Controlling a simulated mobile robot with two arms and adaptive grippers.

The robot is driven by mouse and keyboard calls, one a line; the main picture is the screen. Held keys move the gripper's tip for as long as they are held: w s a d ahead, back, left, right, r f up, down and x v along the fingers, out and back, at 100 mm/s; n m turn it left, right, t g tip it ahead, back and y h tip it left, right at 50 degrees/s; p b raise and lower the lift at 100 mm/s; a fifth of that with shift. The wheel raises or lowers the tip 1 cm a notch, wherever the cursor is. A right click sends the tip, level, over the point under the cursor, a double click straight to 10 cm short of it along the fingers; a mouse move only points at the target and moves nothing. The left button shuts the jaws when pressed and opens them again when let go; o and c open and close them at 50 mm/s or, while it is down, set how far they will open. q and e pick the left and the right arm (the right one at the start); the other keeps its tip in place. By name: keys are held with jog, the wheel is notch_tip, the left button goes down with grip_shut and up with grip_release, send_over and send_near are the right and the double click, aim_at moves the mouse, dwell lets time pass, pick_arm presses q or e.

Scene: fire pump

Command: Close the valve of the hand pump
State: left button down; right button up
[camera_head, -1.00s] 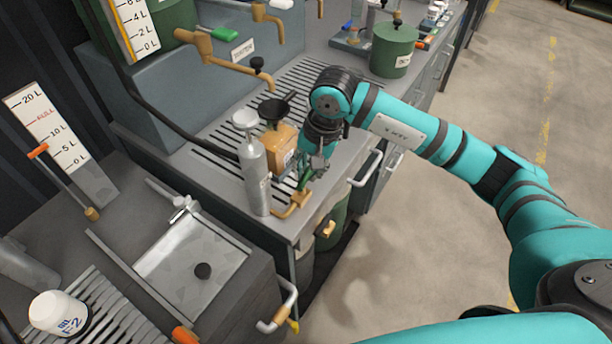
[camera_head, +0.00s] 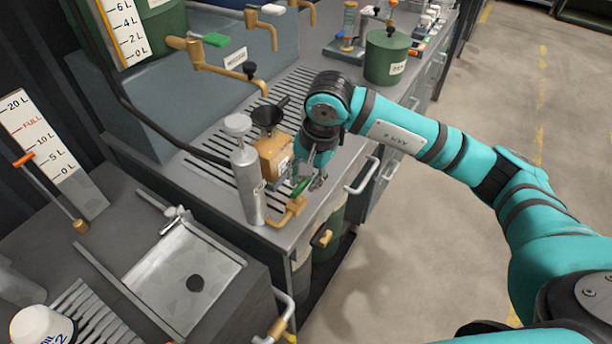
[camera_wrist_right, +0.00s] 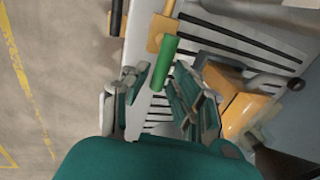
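The hand pump (camera_head: 248,178) is a grey upright cylinder with a round top knob, standing at the near edge of the bench. A brass pipe (camera_head: 287,216) at its foot carries a green valve handle (camera_head: 300,187). In the right wrist view the green handle (camera_wrist_right: 164,63) points back from its brass fitting (camera_wrist_right: 160,34) into the space between my fingers. My right gripper (camera_wrist_right: 160,88) is open, one finger on each side of the handle. In the head view my right gripper (camera_head: 309,180) partly covers the handle. My left gripper is not in view.
An orange-yellow can (camera_head: 273,155) with a black funnel (camera_head: 270,113) stands close beside the pump and my gripper. Another brass pipe (camera_head: 222,70) reaches over the slotted bench top. A green canister (camera_head: 388,56) stands farther back. Open floor (camera_head: 400,240) lies to the right.

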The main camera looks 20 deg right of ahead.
jog(key=shift+o, duration=1)
notch_tip(320, 180, up, 12)
jog(key=s+d, duration=0.1)
jog(key=s, duration=0.1)
jog(key=shift+d, duration=0.25)
jog(key=shift+f, duration=0.15)
